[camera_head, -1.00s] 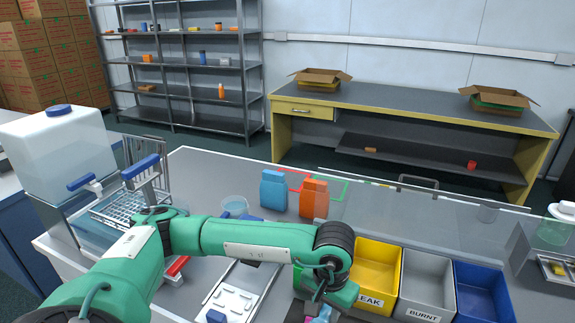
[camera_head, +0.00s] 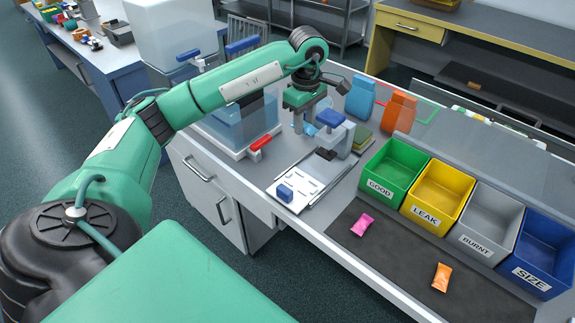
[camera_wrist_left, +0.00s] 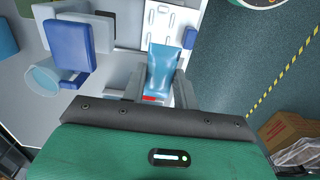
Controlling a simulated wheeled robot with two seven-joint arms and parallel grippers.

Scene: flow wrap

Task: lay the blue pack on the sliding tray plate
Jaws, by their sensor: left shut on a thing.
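The blue pack (camera_wrist_left: 162,68) is a light blue pouch between the fingers of my left gripper (camera_wrist_left: 160,98) in the left wrist view. My left gripper (camera_head: 305,122) is shut on it and is over the bench, behind the blue-topped press (camera_head: 331,119). In the head view the pack is mostly hidden and hard to separate from the cup area. The sliding tray plate (camera_head: 303,173) is white with raised marks and a blue block (camera_head: 285,193) at its near end. It also shows in the left wrist view (camera_wrist_left: 180,20), beyond the pack. My right gripper is not in view.
Green, yellow, grey and blue bins (camera_head: 394,172) stand right of the plate. A pink pack (camera_head: 362,224) and an orange pack (camera_head: 442,277) lie on the dark mat (camera_head: 400,256). A red-handled device (camera_head: 260,143) is left of the plate. Blue and orange bottles (camera_head: 361,96) stand behind.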

